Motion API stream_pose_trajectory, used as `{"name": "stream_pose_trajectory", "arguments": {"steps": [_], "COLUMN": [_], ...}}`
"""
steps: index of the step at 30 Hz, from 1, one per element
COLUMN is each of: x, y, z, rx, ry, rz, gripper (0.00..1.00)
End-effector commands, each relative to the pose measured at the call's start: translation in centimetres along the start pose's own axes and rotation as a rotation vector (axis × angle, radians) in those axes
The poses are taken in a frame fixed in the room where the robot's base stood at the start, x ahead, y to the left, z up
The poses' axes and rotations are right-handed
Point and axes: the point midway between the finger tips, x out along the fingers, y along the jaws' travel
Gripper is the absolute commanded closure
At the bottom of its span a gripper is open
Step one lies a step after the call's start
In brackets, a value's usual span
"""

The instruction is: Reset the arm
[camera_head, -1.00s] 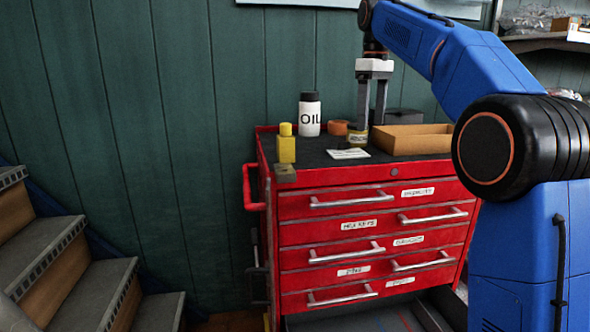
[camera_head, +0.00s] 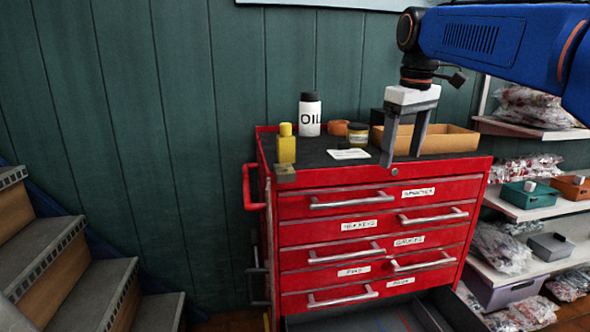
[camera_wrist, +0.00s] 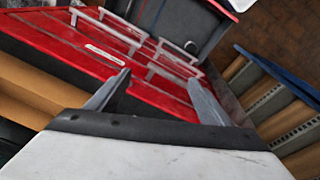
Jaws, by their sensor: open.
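My gripper (camera_head: 402,157) hangs with its fingers pointing down in front of the cardboard tray (camera_head: 440,139), near the front edge of the red tool cabinet (camera_head: 330,180). Its two fingers are apart with nothing between them. In the wrist view my gripper (camera_wrist: 160,85) also shows spread, empty fingers, with the red drawer fronts (camera_wrist: 60,35) beyond. The blue arm comes in from the upper right of the head view.
On the cabinet stand a white oil bottle (camera_head: 310,116), a yellow bottle (camera_head: 286,146), a small jar (camera_head: 357,134) and a white card (camera_head: 349,154). Shelves (camera_head: 530,210) with bagged parts are at right, stairs (camera_head: 60,255) at left. A bottom drawer (camera_head: 400,312) is pulled out.

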Motion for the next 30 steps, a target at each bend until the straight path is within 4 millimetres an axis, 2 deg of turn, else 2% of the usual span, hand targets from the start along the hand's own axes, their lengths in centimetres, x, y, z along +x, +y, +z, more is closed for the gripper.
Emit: {"name": "stream_pose_trajectory", "arguments": {"steps": [1,8,14,24,30], "x": [0.6,4.2,8.3,17.1,22.0], "y": [-0.6,-3.0,-5.3,-9.6,-11.7], "z": [1.6,7.9,13.5,22.7,26.9], "rx": [0.026,0.147,0.253,0.431,0.514], "ry": [0.011,0.063,0.111,0.195,0.237], "rz": [0.006,0.033,0.052,0.077,0.085], "gripper": [0.27,0.27,0.27,0.27,0.27]}}
